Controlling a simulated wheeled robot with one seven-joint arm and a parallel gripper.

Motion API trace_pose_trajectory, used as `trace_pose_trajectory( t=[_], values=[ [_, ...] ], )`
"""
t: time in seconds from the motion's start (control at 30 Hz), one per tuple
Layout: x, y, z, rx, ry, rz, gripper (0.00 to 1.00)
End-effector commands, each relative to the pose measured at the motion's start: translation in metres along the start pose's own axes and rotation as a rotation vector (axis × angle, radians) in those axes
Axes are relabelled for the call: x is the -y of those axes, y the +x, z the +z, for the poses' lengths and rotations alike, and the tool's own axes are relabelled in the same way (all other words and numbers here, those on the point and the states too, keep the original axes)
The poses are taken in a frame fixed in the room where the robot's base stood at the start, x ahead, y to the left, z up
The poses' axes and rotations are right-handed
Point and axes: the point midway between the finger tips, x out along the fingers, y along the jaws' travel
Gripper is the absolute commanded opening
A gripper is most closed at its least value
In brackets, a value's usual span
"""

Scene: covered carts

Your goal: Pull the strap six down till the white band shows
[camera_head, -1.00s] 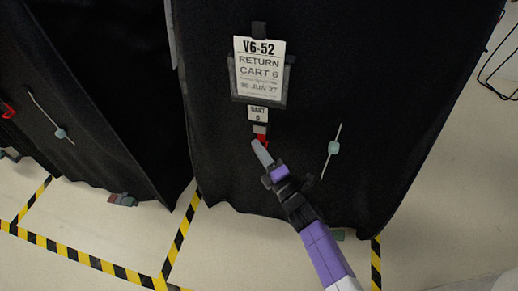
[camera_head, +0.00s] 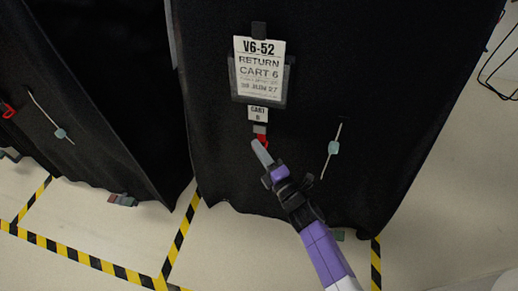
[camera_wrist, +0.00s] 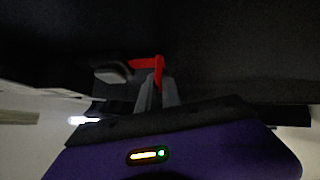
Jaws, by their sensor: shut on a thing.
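The strap of cart 6 hangs below the small "CART 6" tag (camera_head: 258,113) on the black cover. Its grey upper piece (camera_head: 260,129) and red end (camera_head: 263,140) show in the head view. My gripper (camera_head: 259,148) is shut on the red end from below. In the wrist view the red piece (camera_wrist: 150,63) runs into the grey fingers (camera_wrist: 158,92), with a grey block (camera_wrist: 112,72) to its left. No white band can be made out on the strap; the fingers hide its lower part.
A "RETURN CART 6" card (camera_head: 260,70) hangs above the tag. A thin cord with a grey toggle (camera_head: 333,148) hangs to the right of my gripper. Another covered cart (camera_head: 100,110) stands at left. Black and yellow floor tape (camera_head: 180,240) runs below the covers.

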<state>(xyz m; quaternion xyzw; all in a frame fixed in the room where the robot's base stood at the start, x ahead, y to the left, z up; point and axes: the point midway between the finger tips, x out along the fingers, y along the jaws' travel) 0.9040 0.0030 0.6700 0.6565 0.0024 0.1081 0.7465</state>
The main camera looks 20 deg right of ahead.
Motion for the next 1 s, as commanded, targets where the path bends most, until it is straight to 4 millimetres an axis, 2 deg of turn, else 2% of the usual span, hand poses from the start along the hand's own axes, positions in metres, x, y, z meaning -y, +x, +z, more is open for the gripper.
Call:
trace_pose_trajectory(
  t=[0.27, 0.43, 1.0],
  values=[
    [0.002, -0.001, 0.000, 0.000, 0.000, -0.002, 0.00],
    [0.011, -0.002, -0.001, 0.001, 0.000, -0.003, 0.00],
    [0.083, -0.013, -0.011, 0.001, 0.000, -0.006, 0.00]
  ],
)
